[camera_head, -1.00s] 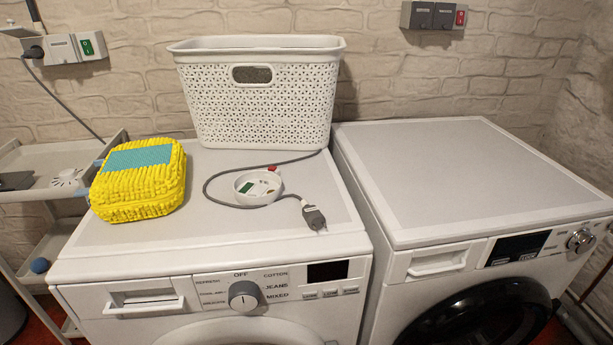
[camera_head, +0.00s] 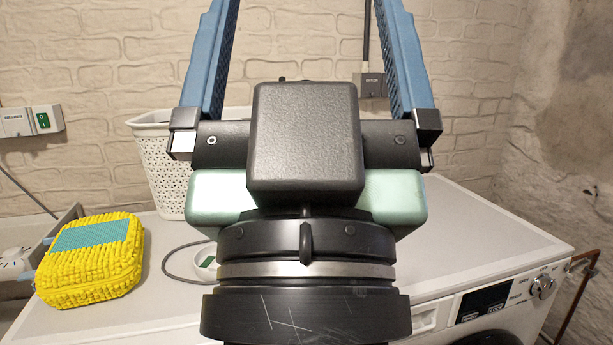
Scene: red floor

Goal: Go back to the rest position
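My gripper (camera_head: 307,70) fills the middle of the head view, pointing upward. Its two blue fingers stand wide apart at the left and right, with nothing between them but the brick wall behind. The fingertips run up to the top edge of the picture. The dark gripper body and wrist hide much of the washing machine tops.
A yellow sponge-like block (camera_head: 93,262) with a teal patch lies on the left machine (camera_head: 150,315). A white round device (camera_head: 207,262) shows partly. The right machine's top (camera_head: 490,235) looks clear where visible.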

